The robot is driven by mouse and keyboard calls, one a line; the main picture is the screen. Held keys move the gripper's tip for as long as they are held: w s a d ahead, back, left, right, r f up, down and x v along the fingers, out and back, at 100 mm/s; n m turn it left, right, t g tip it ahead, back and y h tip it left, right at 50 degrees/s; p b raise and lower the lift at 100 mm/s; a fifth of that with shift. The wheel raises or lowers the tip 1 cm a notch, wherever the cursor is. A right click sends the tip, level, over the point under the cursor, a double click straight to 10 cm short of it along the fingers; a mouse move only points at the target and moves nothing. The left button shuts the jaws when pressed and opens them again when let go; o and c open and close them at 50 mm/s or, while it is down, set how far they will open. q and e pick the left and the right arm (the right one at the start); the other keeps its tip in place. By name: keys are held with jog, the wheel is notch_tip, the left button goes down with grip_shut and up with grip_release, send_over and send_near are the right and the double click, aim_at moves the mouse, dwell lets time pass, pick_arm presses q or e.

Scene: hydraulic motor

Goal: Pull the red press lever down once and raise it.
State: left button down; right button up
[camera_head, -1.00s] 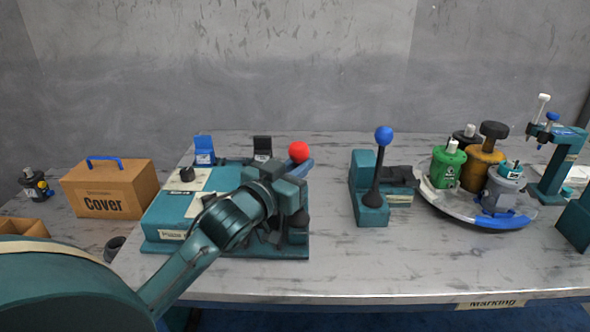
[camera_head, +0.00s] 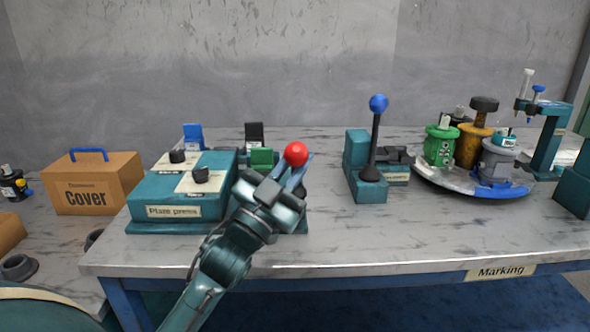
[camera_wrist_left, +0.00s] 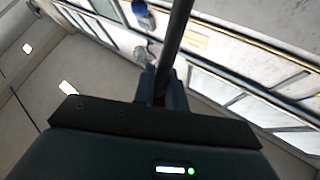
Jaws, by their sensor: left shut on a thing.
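The red press lever shows its round red knob (camera_head: 296,154) at the right end of the teal plaze press (camera_head: 173,212), which stands on the left of the table. My left gripper (camera_head: 297,175) is just below the knob, shut on the lever. My arm and the gripper hide most of the lever's shaft and the front right part of the press. In the left wrist view a dark rod, the lever's shaft (camera_wrist_left: 176,35), runs up from between the fingers (camera_wrist_left: 160,92). My right gripper is not in view.
A second press with a blue-knobbed lever (camera_head: 378,104) stands right of the red one, with bare table between them. A round tray (camera_head: 432,180) with several coloured parts and a teal stand (camera_head: 551,150) are further right. A cardboard cover box (camera_head: 97,184) is at the left.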

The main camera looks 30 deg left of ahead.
pick_arm(q)
jog(key=shift+s+d+f+m+h+b, duration=0.1)
jog(key=shift+s+f+m+h+b, duration=0.1)
jog(key=shift+f+m+h+b, duration=0.15)
jog(key=shift+d+t, duration=0.1)
jog(key=shift+t, duration=0.2)
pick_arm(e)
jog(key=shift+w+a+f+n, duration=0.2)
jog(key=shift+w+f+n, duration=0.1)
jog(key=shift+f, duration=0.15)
pick_arm(q)
jog(key=c, duration=1.5)
grip_release()
jog(key=shift+s, duration=0.1)
jog(key=s+a+p, duration=0.1)
jog(key=s+a, duration=0.1)
jog(key=s, duration=1)
jog(key=shift+s+a+f, duration=0.25)
jog(key=shift+s+f, duration=0.05)
jog(key=shift+s, duration=0.1)
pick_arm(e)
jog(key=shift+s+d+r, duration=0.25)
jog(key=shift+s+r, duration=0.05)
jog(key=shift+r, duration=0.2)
